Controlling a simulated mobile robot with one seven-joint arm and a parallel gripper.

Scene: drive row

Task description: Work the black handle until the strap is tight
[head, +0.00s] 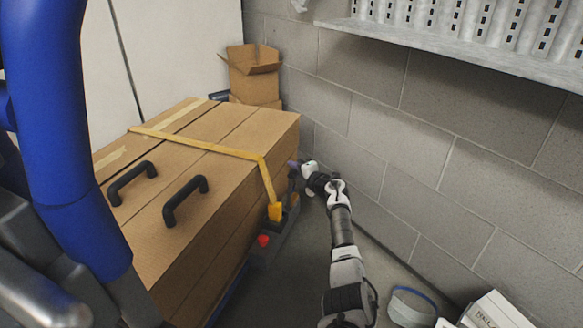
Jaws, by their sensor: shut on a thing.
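A yellow strap (210,146) runs across the top of a large cardboard box (225,125) and bends down over its right edge. Its lower end meets a yellow fitting (275,211) on a dark ratchet at the box's right side. The black handle (294,186) rises from this ratchet, close to the box's corner; it is small and partly hidden. My gripper (296,166) is at the upper end of the black handle, shut on it, beside the box. The fingertips are small here and the exact grip is hard to see. The strap lies flat along the top.
Two black pull handles (184,200) are fixed on the box top. A red button (263,240) sits below the ratchet. A grey block wall (420,150) stands close on the right, with a shelf (450,50) above. An open carton (253,72) stands behind.

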